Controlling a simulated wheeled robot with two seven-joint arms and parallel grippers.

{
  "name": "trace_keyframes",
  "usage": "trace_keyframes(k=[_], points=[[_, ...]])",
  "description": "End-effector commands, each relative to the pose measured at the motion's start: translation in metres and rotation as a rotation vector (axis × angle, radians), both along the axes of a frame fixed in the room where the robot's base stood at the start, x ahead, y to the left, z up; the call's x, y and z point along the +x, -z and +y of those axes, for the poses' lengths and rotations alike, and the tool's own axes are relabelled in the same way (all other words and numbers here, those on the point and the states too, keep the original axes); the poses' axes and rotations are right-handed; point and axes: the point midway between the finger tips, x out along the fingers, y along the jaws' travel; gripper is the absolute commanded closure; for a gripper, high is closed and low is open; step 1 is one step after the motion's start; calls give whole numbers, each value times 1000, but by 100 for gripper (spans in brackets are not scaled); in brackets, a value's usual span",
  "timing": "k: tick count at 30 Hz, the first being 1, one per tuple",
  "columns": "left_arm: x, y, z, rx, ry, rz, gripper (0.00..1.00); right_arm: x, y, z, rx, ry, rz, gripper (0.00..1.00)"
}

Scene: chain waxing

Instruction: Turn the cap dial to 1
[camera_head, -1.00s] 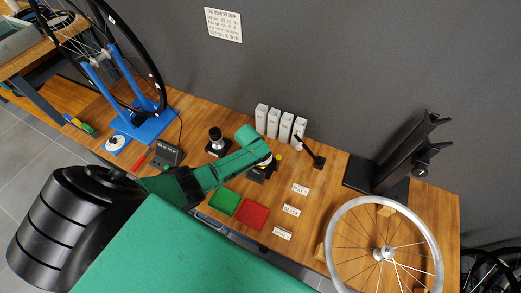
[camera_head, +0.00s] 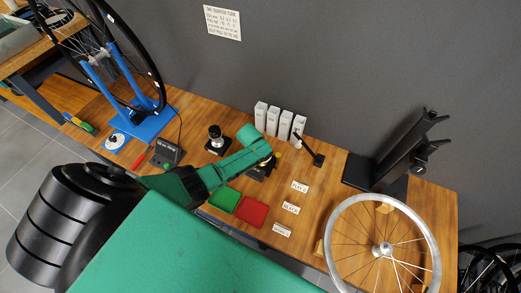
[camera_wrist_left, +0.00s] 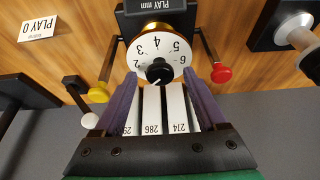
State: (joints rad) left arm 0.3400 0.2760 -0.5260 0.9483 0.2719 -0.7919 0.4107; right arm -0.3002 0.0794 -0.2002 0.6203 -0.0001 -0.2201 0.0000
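A white dial disc (camera_wrist_left: 172,45) with black numerals fills the top middle of the left wrist view; 2 to 6 are readable. A black knob (camera_wrist_left: 160,68) with a white mark sits at its centre. The mark points roughly toward the bottom of the picture; its exact setting is unclear. No 1 is visible. My left gripper (camera_wrist_left: 162,83) is open, its two purple fingers on either side of the knob's lower part; contact cannot be told. In the head view, my left gripper (camera_head: 266,160) is at the dial, which it largely hides. My right gripper is out of view.
White numbered boxes (camera_head: 273,120) stand close behind the dial. A yellow knob (camera_wrist_left: 98,93) and a red knob (camera_wrist_left: 221,73) flank it on arms. A green tray (camera_head: 224,199) and red tray (camera_head: 252,211) lie in front. A spoked wheel (camera_head: 430,225) is at the right.

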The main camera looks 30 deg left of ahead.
Motion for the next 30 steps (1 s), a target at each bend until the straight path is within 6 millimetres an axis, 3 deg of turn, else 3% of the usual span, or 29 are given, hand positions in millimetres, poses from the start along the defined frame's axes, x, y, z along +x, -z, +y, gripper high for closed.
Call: trace_keyframes(k=[8,15,21,25,30], points=[[-4,-13,0,-1,0,-1,26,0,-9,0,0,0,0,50],[-26,-65,-1,1,2,-1,26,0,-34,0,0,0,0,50],[-45,-110,-2,0,1,-1,26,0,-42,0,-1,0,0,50],[-53,-128,-3,0,1,0,26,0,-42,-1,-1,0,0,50],[-56,-135,-3,1,0,0,26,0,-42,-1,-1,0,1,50]])
